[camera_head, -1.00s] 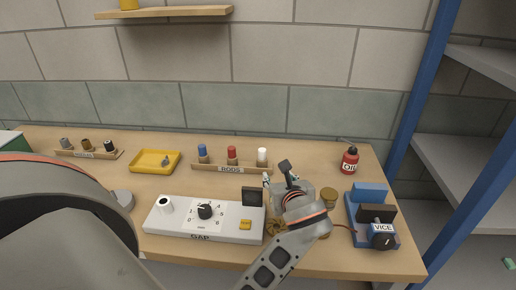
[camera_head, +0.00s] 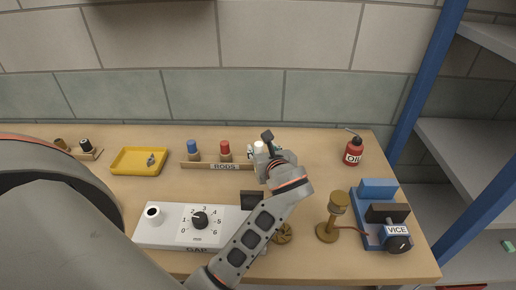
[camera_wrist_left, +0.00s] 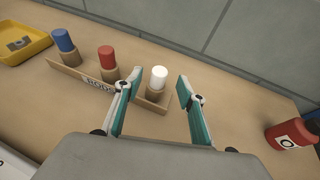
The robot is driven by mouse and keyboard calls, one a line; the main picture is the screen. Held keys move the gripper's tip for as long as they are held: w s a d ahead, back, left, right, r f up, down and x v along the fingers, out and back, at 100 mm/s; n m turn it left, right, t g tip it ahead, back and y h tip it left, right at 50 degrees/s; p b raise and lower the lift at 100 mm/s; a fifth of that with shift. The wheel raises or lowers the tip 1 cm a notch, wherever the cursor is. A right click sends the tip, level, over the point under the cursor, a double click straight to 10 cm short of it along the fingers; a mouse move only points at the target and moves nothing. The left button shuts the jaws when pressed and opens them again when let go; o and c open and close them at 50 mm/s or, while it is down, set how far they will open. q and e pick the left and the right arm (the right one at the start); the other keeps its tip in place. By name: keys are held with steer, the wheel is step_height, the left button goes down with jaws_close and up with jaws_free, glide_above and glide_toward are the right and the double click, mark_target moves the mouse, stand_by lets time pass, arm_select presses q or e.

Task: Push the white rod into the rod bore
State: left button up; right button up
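The white rod (camera_head: 259,147) stands upright in a brown holder at the right end of the RODS rack (camera_head: 216,166); it also shows in the left wrist view (camera_wrist_left: 159,78). My left gripper (camera_head: 260,153) is at the rack's right end. In the left wrist view its fingers (camera_wrist_left: 157,88) are spread, and the white rod shows between them with space on both sides, apart from either finger. On the GAP box (camera_head: 225,237), a white round piece with a dark opening (camera_head: 153,213) stands at the left end; I cannot tell whether it is the rod bore. My right gripper is not in view.
A blue rod (camera_head: 192,147) and a red rod (camera_head: 225,148) stand left of the white one. The yellow tray (camera_head: 122,161) is farther left. The red oil can (camera_head: 354,152), brown stand (camera_head: 338,205) and blue vice (camera_head: 366,222) are on the right.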

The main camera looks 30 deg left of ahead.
mark_target(259, 146)
arm_select(q)
steer(key=x, duration=0.5)
steer(key=shift+w+a+f, duration=0.2)
steer(key=shift+a, duration=0.1)
jaws_close()
